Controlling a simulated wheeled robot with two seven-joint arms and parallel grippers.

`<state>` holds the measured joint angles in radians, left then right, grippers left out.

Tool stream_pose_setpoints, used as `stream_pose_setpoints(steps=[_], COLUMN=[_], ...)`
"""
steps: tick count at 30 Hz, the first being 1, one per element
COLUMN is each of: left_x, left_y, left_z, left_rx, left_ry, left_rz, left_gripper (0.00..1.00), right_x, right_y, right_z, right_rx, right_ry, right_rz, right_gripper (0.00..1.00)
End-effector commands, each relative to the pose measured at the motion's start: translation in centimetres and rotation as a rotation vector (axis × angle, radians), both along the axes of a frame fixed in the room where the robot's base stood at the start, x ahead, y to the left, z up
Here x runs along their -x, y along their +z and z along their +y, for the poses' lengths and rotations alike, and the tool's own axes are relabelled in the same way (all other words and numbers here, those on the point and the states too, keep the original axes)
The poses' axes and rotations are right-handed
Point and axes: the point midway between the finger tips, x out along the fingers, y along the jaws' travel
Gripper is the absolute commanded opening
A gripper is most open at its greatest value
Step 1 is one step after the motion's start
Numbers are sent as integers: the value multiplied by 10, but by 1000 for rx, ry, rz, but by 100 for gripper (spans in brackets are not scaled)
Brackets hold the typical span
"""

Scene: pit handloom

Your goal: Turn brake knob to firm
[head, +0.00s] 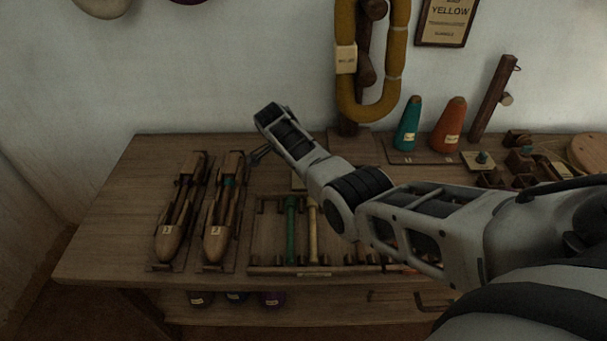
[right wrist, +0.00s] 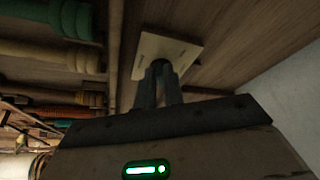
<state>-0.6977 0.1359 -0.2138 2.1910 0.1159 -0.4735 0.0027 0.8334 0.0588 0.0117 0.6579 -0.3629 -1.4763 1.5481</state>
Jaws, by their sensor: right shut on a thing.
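My right gripper (right wrist: 162,70) is shut on the brake knob over this plate. The knob is almost wholly hidden between the fingers, so I cannot tell its setting. My left gripper is in neither view.
A rack with a green bobbin (head: 291,230) and a yellow bobbin (head: 313,228) is in front of the plate. Two wooden shuttles (head: 170,232) lie to the left. Teal (head: 408,125) and orange (head: 449,126) cones stand at the back. The bench's left end (head: 110,220) is clear.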

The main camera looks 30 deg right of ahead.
Motion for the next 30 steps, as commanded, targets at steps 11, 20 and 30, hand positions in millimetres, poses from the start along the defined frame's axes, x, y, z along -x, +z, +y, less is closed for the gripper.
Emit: stream_pose_setpoints(steps=[11,20,30], left_x=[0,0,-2], left_y=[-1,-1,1], left_z=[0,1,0], left_rx=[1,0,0], left_ry=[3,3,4], left_rz=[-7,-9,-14], left_gripper=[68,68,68], right_x=[-1,-1,-1], right_y=[0,0,1], right_z=[0,0,0], right_rx=[-1,-1,0], right_ry=[-47,-47,-45], right_rz=[1,0,0], right_gripper=[0,21,32])
